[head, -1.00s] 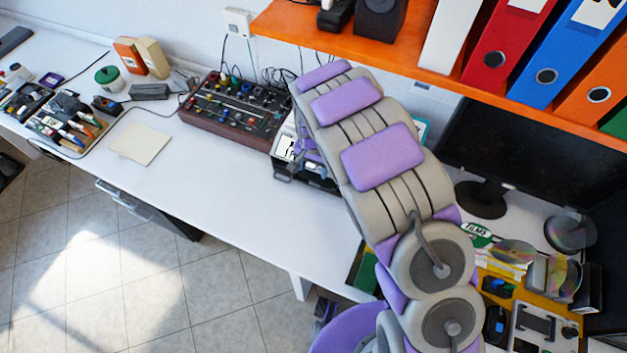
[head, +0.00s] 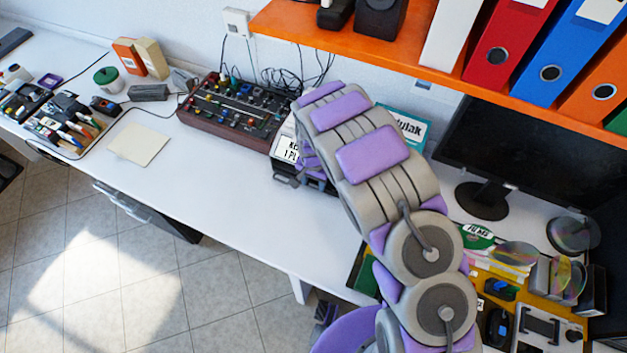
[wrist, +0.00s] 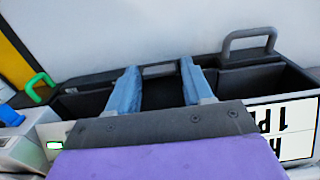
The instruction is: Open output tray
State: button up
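A black box-like unit with open compartments (wrist: 85,100) lies below my gripper in the wrist view. I cannot tell which part is the output tray. The unit has a dark grey handle (wrist: 250,42) at right, a green handle (wrist: 38,86) at left and a white label (wrist: 285,128) that appears upside down. My gripper (wrist: 160,68) is open, its two blue fingers apart over the unit's middle. A small grey bar shows between the fingertips; contact is unclear. In the head view my arm hides much of the unit, but its white label (head: 288,149) shows.
A mixer-like panel (head: 235,113) with knobs and cables stands left of the unit. An orange shelf (head: 400,62) with binders hangs above my arm. A monitor (head: 530,150) stands at right. The white desk (head: 215,195) in front is largely clear.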

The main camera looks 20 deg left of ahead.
grip_shut()
jog(key=shift+s, duration=0.1)
dwell(0.3)
